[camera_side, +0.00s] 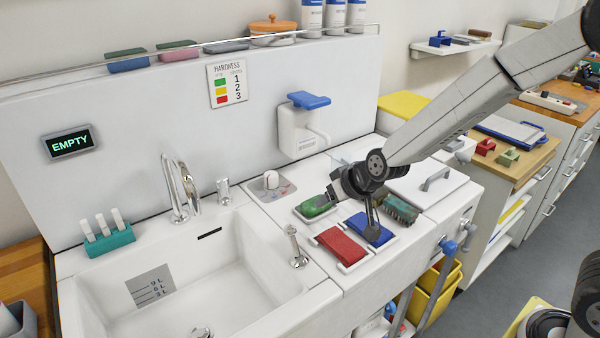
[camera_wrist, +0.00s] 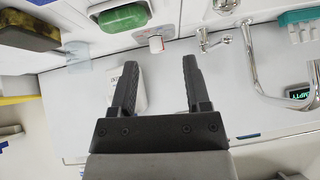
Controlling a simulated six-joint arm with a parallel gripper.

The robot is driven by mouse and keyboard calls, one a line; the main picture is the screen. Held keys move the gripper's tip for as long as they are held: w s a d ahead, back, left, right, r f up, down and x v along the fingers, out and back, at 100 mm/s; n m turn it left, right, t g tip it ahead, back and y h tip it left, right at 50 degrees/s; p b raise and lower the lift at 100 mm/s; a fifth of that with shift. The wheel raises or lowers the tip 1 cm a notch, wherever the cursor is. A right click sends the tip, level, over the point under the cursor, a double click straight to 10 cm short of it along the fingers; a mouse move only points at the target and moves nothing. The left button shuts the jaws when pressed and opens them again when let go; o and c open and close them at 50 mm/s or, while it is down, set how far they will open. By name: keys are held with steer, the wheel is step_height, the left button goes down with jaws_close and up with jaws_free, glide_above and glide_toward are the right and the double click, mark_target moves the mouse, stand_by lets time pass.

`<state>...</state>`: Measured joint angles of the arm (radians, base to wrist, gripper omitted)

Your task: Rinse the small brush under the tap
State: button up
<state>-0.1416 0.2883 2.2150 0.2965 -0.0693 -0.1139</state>
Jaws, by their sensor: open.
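What looks like the small brush (camera_side: 400,208), a block with dark bristles, lies on the counter right of the blue pad. A dark block, probably the same brush (camera_wrist: 28,32), shows at the top left in the wrist view. The tap (camera_side: 180,190) stands behind the sink and also shows at the right of the wrist view (camera_wrist: 262,80). My gripper (camera_side: 335,196) is above the counter beside the green bar (camera_side: 314,207). In the wrist view my gripper (camera_wrist: 158,65) is open, with nothing between its fingers.
The white sink (camera_side: 250,262) is left of the counter. Red (camera_side: 340,244) and blue (camera_side: 371,231) pads lie in front of the green bar. The display (camera_side: 70,143) reads EMPTY.

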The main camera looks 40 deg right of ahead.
steer(key=w+a+r+m+t, duration=0.15)
steer(key=w+a+t, duration=0.4)
steer(key=w, duration=0.65)
steer(key=t+h, duration=0.3)
steer(key=h, duration=0.1)
glide_above(225, 204)
steer(key=s+d, duration=0.2)
steer(key=s, duration=0.1)
step_height(225, 204, down, 3)
steer(key=a+f+h, duration=0.1)
steer(key=a+f, duration=0.1)
steer(key=f, duration=0.1)
steer(key=s+a+f+h, duration=0.1)
steer(key=f, duration=0.1)
steer(key=shift+s+h, duration=0.1)
steer(key=shift+h, duration=0.2)
steer(key=shift+s+a+f+t, duration=0.25)
steer(key=shift+a+f, duration=0.05)
steer(key=shift+f, duration=0.15)
steer(key=shift+w, duration=0.15)
steer(key=shift+x, duration=3.75)
steer(key=shift+d, duration=0.15)
